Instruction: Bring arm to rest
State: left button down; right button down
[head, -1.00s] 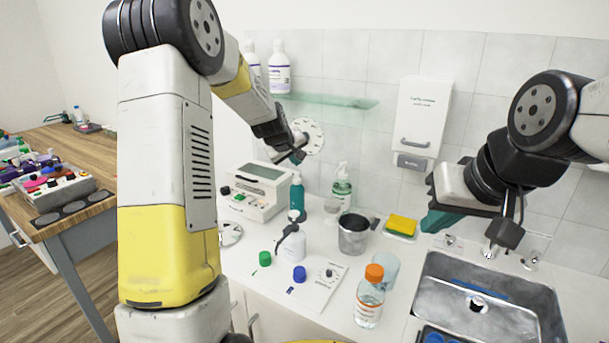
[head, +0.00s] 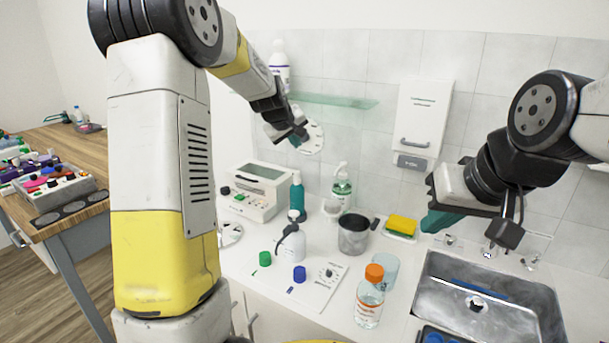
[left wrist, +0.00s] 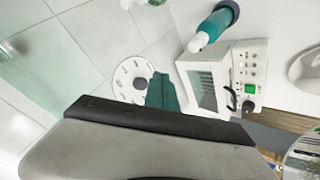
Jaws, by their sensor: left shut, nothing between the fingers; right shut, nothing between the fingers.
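My left gripper (head: 298,138) is raised in front of the tiled wall, above the back of the counter. It is shut and empty, and it partly covers a round white disc (head: 314,137) on the wall. In the left wrist view its teal fingertips (left wrist: 161,92) show beside the disc (left wrist: 132,78) and a white benchtop device (left wrist: 208,80). My right gripper (head: 436,220) is at the right, above the counter between the yellow sponge and the sink. Its teal fingers are shut with nothing in them.
The white device (head: 258,190) stands at the back left of the counter (head: 400,285). Bottles, a metal beaker (head: 354,234), an orange-capped bottle (head: 370,297) and a yellow sponge (head: 402,224) stand on it. A sink (head: 480,300) is at right. A glass shelf (head: 330,101) and dispenser (head: 418,115) are on the wall.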

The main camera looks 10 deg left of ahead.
dwell(0.4)
pick_arm(q)
jog(key=s+r+m+g, duration=0.1)
jog(key=s+m, duration=0.2)
jog(key=s, duration=1.7)
jog(key=s+d+r+m+g, duration=0.1)
jog(key=s+m, duration=0.3)
jog(key=s, duration=1.6)
jog(key=shift+s+r+g, duration=0.25)
jog(key=shift+s+g, duration=0.05)
jog(key=shift+g, duration=0.1)
jog(key=shift+a, duration=0.1)
